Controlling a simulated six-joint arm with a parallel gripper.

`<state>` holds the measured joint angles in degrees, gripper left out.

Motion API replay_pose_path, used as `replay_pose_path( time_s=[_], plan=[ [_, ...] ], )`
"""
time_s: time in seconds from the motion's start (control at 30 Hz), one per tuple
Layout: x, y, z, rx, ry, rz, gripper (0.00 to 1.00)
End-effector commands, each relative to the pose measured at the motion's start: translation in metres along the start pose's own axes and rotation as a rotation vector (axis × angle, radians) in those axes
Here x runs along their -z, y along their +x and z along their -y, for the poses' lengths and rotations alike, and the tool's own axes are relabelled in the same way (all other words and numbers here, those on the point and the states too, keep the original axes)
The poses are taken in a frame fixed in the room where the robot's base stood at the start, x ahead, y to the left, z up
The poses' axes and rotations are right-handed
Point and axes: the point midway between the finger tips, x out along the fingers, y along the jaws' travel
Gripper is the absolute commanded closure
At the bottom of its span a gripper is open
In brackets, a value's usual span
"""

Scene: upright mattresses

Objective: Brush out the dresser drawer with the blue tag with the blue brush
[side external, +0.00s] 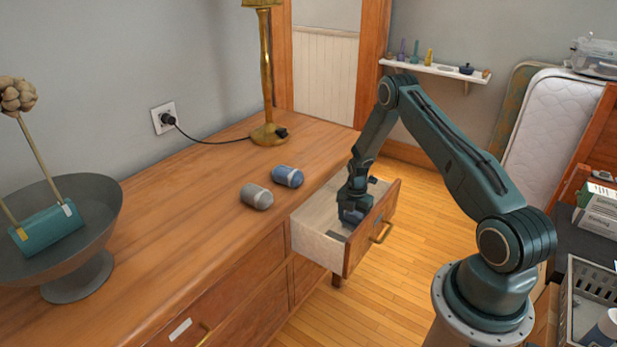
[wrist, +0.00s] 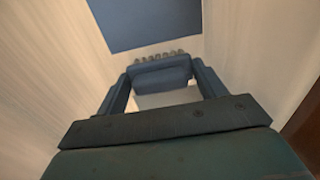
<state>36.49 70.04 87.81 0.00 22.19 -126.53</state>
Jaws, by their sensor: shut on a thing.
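The dresser drawer (side external: 315,243) is pulled open, with pale inner walls and a wooden front. My gripper (side external: 353,205) reaches down inside it. In the wrist view my gripper (wrist: 162,80) is shut on the blue brush (wrist: 160,76), whose pale bristle tufts show along its far edge. In the side view the brush (side external: 351,216) is a small blue shape low in the drawer, mostly hidden by the gripper; I cannot tell whether it touches the bottom. A flat dark-blue patch (wrist: 145,22) lies beyond the brush; I cannot tell whether it is the tag.
A grey roll (side external: 256,196) and a blue roll (side external: 288,176) lie on the dresser top (side external: 190,205) beside the drawer. A brass lamp (side external: 268,80) and a grey bowl (side external: 75,235) stand there too. A closed drawer bears a white label (side external: 180,329). The drawer walls surround my gripper closely.

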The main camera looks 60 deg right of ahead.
Motion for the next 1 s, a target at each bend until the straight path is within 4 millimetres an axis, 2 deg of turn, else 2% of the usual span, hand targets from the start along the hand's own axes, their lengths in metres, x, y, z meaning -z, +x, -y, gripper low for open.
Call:
replay_pose_path(
  time_s=[0.27, 0.7, 1.0],
  plan=[
    [-0.003, 0.000, 0.000, 0.000, 0.001, 0.001, 0.59],
    [-0.025, 0.000, 0.000, -0.001, 0.001, 0.001, 0.59],
    [-0.025, 0.000, 0.000, -0.001, 0.000, 0.000, 0.59]
  ],
)
